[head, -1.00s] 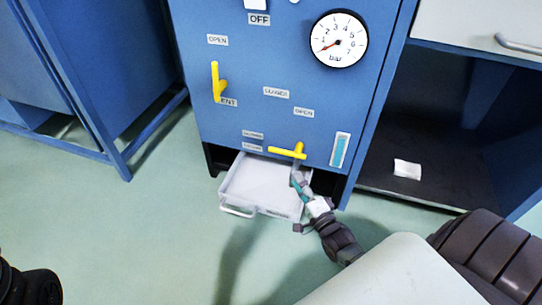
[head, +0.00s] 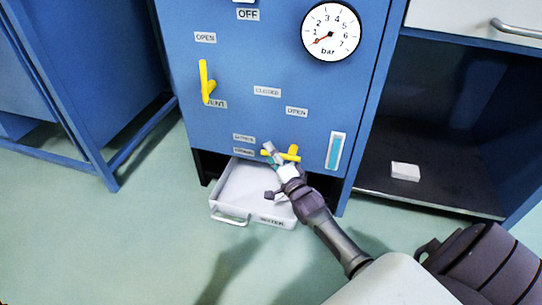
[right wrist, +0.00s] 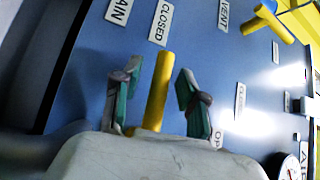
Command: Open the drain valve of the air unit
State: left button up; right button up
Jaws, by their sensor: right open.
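The drain valve's yellow handle (head: 291,154) is low on the blue air unit (head: 268,60). It lies level, its free end pointing left toward the lower CLOSED label, with an OPEN label (head: 297,112) above it. My right gripper (head: 268,157) is at the handle and partly covers it. In the right wrist view the yellow handle (right wrist: 158,85) stands between the two open fingers of my right gripper (right wrist: 160,85), with a visible gap on each side. My left gripper is out of view.
A vertical yellow vent handle (head: 205,84) is higher at left. A pale drip tray (head: 235,213) is pulled out below. A sight glass (head: 336,150) is right of the handle. An open shelf bay with a white block (head: 405,171) is at right.

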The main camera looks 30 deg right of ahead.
grip_shut()
